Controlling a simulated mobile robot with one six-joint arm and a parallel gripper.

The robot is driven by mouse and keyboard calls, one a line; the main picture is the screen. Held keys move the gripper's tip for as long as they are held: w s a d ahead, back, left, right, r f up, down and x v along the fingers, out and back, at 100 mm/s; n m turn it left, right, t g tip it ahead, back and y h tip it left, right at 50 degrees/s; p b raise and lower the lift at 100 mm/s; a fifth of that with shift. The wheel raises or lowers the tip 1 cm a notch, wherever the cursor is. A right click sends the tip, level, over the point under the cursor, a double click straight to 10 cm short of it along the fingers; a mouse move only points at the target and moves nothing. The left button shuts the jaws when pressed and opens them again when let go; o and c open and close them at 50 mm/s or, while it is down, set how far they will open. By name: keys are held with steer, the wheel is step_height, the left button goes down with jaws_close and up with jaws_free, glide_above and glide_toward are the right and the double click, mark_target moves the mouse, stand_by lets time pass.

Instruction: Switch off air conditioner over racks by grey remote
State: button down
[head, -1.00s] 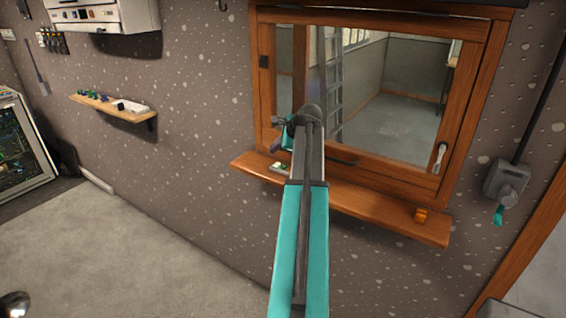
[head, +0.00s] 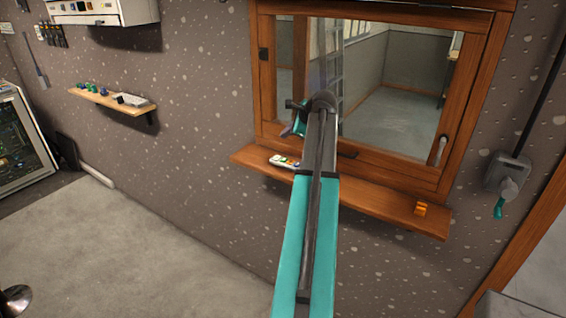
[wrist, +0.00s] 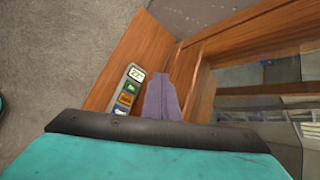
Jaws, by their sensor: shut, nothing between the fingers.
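A light grey remote (head: 284,162) with coloured buttons lies on the wooden sill under the window. In the wrist view the remote (wrist: 126,90) shows a lit display reading about 22 above green, orange and blue buttons. My gripper (head: 287,132) is shut and empty, in front of the window near the remote. In the wrist view its purple fingers (wrist: 161,97) appear just right of the remote, with no visible contact. A white wall unit (head: 102,10), perhaps the air conditioner, is cut off at the top left. Its state cannot be read.
The wooden sill (head: 370,203) also holds a small orange object (head: 420,209) at its right. A wall shelf (head: 98,98) at left carries small coloured objects and a pale device (head: 132,99). A glass-fronted rack (head: 22,145) stands far left.

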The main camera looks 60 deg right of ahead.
step_height(320, 180, down, 5)
steer(key=b, duration=0.3)
steer(key=shift+f+b, duration=0.15)
steer(key=shift+b, duration=0.15)
steer(key=shift+f, duration=1.15)
steer(key=shift+f, duration=0.75)
stand_by(1.8)
stand_by(0.4)
steer(key=shift+r+p, duration=0.45)
steer(key=shift+r, duration=0.3)
step_height(320, 180, up, 5)
steer(key=p, duration=0.3)
stand_by(0.5)
steer(key=shift+w, duration=0.1)
stand_by(0.7)
